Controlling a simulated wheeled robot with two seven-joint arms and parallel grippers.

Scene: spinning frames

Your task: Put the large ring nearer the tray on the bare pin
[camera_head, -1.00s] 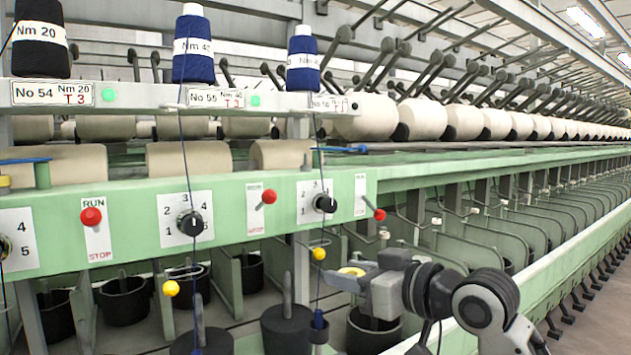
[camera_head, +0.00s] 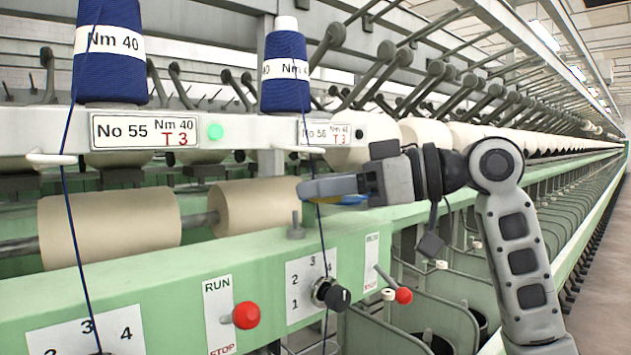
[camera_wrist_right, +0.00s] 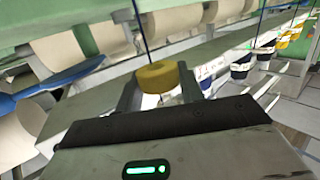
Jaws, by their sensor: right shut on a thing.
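My right gripper (camera_head: 325,189) is shut on a yellow ring, raised above the green beam. The yellow ring (camera_wrist_right: 157,76) shows between the two fingers in the wrist view; in the head view only a sliver of yellow (camera_head: 352,199) shows under the fingers. A short grey pin with a wider base (camera_head: 296,226) stands upright on the beam top, with no ring on it. It is below and a little left of the fingertips. My left gripper is out of view, and I cannot make out a tray.
A dark blue thread (camera_head: 319,225) runs down close to the fingertips from a blue bobbin (camera_head: 285,75). Cream rollers (camera_head: 250,205) lie behind the beam. A red knob (camera_head: 246,315) and a black dial (camera_head: 337,297) stick out of its front.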

